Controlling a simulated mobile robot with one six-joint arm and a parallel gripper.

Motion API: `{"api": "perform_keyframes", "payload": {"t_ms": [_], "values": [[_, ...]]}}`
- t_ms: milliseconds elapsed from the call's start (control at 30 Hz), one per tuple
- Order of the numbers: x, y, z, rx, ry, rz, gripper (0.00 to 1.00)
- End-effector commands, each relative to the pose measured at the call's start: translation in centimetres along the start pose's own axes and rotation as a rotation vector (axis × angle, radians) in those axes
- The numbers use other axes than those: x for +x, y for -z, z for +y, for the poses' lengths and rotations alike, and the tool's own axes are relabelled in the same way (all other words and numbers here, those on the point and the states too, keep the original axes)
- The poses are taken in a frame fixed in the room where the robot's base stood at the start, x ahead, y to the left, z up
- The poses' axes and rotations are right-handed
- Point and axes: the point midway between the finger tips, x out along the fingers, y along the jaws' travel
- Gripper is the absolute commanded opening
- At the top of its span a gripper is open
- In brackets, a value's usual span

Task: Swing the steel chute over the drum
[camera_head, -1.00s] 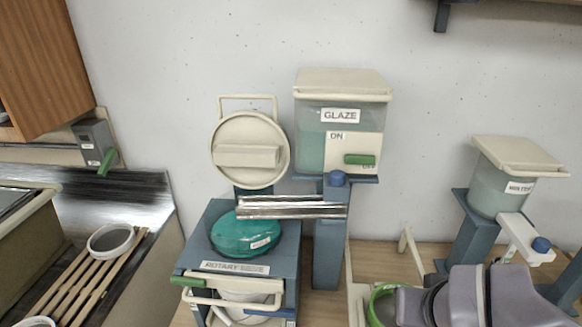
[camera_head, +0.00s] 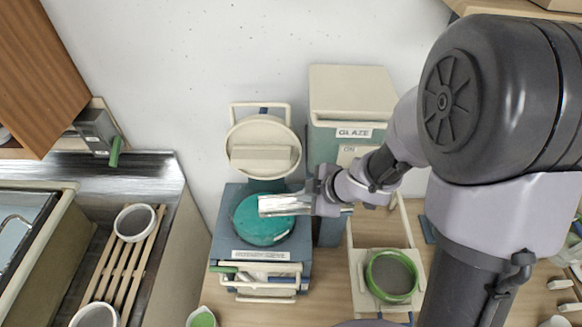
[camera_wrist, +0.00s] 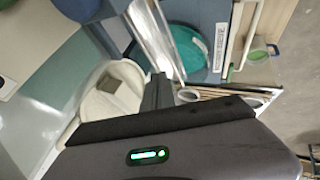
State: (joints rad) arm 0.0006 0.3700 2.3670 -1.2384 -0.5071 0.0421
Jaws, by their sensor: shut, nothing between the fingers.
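The steel chute (camera_head: 284,204) is a shiny metal trough. Its left end lies above the right part of the teal drum (camera_head: 262,232), which sits in the blue rotary sieve stand. My gripper (camera_head: 318,196) is at the chute's right part, in front of the glaze bucket's stand, and hides that part. In the wrist view, the chute (camera_wrist: 155,40) runs beside the dark fingers (camera_wrist: 157,92), and the drum (camera_wrist: 185,48) shows beyond it. The fingers are shut with nothing between them. I cannot tell whether they touch the chute.
A round beige lid (camera_head: 262,145) stands raised behind the drum. A green-rimmed sieve (camera_head: 391,275) is on the bench to the right. A slatted rack (camera_head: 128,262) with white pots lies in the sink at left.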

Motion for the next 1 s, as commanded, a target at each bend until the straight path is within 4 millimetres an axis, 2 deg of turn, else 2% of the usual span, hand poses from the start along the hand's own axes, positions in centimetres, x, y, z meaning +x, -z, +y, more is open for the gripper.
{"api": "perform_keyframes", "payload": {"t_ms": [33, 200, 400, 533, 833, 1000], "values": [[1.5, -0.2, -0.3, -0.001, 0.003, 0.000, 0.00], [5.1, -0.3, -0.3, 0.001, 0.001, -0.001, 0.00], [7.7, -0.2, -0.1, 0.002, -0.001, -0.002, 0.00], [8.3, -0.1, 0.0, 0.002, -0.002, -0.002, 0.00], [8.3, -0.1, 0.1, 0.004, -0.003, -0.003, 0.00], [9.3, -0.1, 1.4, 0.091, -0.052, -0.050, 0.00]]}}
